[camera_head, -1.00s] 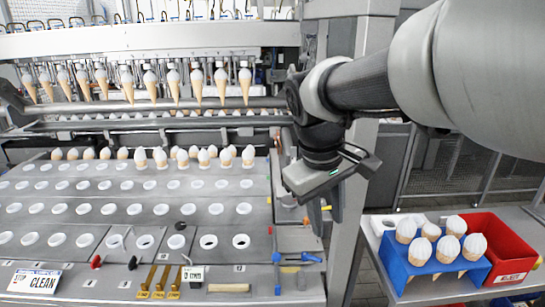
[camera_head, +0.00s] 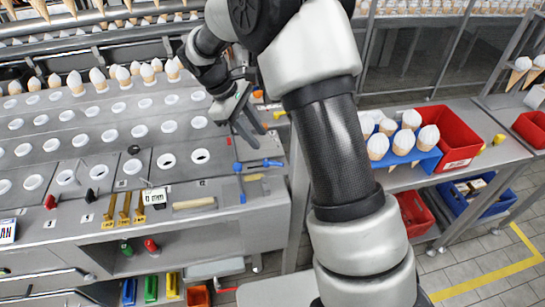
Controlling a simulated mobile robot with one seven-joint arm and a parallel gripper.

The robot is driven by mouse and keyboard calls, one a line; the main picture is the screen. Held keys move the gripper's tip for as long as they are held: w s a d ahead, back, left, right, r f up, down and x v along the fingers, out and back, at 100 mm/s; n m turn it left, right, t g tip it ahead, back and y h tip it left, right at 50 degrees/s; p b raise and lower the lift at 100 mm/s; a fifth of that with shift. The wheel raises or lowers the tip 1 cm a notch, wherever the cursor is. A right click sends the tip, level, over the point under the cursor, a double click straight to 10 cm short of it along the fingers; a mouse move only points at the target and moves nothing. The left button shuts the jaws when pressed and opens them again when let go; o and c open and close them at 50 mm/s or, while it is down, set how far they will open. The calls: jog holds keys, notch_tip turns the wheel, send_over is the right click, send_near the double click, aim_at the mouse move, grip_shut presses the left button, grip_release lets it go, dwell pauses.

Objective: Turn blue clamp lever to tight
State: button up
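The blue clamp lever (camera_head: 271,163) is on the front right part of the machine's grey deck. A longer blue handle (camera_head: 239,176) lies beside it, pointing toward the front edge. My gripper (camera_head: 252,132) hangs above the deck, behind the blue lever as seen here, with its fingers pointing down and toward the front. The two fingers are apart with nothing visible between them. The gripper appears clear of the lever. The finger tips are small in this view.
The perforated deck (camera_head: 100,162) holds rows of white-rimmed holes, with cones at the back. A wooden-handled tool (camera_head: 194,203) and yellow brackets (camera_head: 124,207) lie left of the lever. A red bin (camera_head: 452,140) and a blue cone holder (camera_head: 425,161) stand on the right table.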

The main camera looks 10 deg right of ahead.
aim_at(273, 163)
jog(key=x, duration=1.1)
jog(key=shift+d+f, duration=0.1)
grip_shut()
